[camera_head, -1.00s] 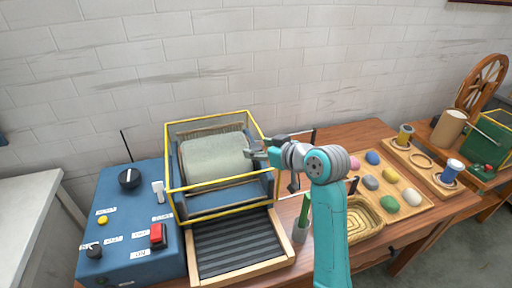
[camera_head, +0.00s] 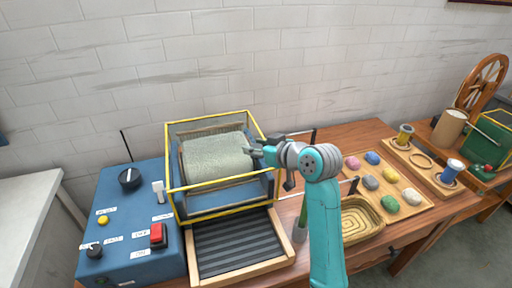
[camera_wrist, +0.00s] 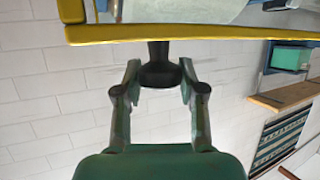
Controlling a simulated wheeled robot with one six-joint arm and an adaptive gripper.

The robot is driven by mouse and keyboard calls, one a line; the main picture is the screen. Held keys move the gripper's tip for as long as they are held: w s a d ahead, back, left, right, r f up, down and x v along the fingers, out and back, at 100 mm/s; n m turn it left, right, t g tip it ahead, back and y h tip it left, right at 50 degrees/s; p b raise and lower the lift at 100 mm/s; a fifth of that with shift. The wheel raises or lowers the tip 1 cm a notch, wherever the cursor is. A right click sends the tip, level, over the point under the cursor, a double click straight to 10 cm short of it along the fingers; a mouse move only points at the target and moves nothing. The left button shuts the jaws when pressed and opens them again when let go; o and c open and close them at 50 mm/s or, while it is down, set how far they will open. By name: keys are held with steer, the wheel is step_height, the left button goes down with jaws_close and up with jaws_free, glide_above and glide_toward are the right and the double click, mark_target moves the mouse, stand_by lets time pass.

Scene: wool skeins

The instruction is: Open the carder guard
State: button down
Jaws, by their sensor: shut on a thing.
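The carder guard (camera_head: 208,186) is a clear box with yellow edges over the pale wool drum of the blue carder. It appears down over the drum. In the wrist view a yellow guard bar (camera_wrist: 240,32) crosses the top, with a black knob (camera_wrist: 160,72) sticking out from it. My gripper (camera_wrist: 160,88) has its two fingers closed around this knob, one on each side. In the head view my gripper (camera_head: 256,151) is at the right side of the guard. The knob is hidden there by the gripper.
A blue control box (camera_head: 130,225) with a red switch and black knobs stands left of the carder. A ribbed feed tray (camera_head: 238,245) lies in front.

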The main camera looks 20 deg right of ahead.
steer(key=d, duration=3)
steer(key=shift+f, duration=0.1)
steer(key=c, duration=0.7)
jaws_free()
steer(key=shift+o, duration=0.2)
steer(key=v, duration=1.2)
steer(key=shift+d, duration=0.1)
